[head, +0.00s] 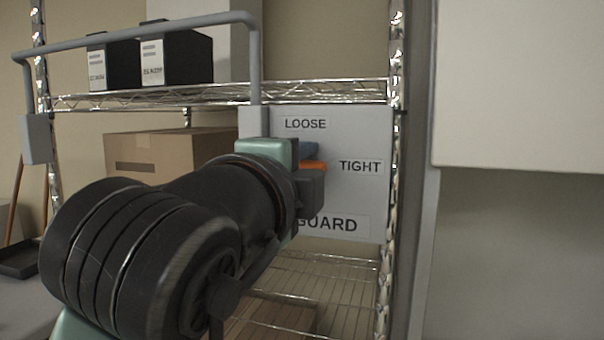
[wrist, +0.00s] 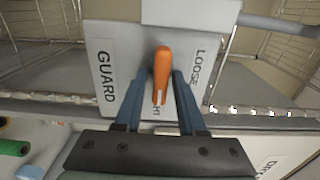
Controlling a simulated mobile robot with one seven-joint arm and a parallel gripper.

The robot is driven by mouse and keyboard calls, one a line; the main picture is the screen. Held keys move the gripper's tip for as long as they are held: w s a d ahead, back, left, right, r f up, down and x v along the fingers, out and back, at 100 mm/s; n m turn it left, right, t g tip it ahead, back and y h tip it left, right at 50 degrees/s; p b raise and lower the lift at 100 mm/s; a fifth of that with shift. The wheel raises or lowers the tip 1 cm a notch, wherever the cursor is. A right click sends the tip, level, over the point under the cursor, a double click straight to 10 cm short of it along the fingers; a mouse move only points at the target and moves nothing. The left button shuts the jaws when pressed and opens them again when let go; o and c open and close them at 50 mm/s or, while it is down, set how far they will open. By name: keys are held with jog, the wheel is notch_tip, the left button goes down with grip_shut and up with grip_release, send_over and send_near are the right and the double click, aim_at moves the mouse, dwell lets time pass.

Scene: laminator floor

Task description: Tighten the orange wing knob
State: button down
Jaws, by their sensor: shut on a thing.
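The orange wing knob (wrist: 162,68) sits on a light grey panel (head: 356,203) marked LOOSE, TIGHT and GUARD. In the wrist view its long wing lies between my gripper's blue fingers (wrist: 160,78), one on each side. The wing's end with a white line points at the TIGHT label, which the wing and fingers partly hide. In the head view a strip of the orange knob (head: 313,165) shows left of the TIGHT label (head: 360,167). My gripper (head: 308,160) is shut on the knob; my arm hides the panel's lower left.
The panel hangs at a wire shelf rack with a chrome post (head: 395,60) to its right. A grey tube handle (head: 140,29) arches to the left. A cardboard box (head: 150,150) and black binders (head: 180,58) stand on shelves. A pale wall cabinet (head: 520,85) is at right.

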dwell(0.4)
jog(key=c, duration=0.8)
grip_release()
jog(key=shift+s, duration=0.15)
jog(key=b+v, duration=0.3)
jog(key=v, duration=0.9)
jog(key=shift+s, duration=0.35)
jog(key=shift+a+r, duration=0.1)
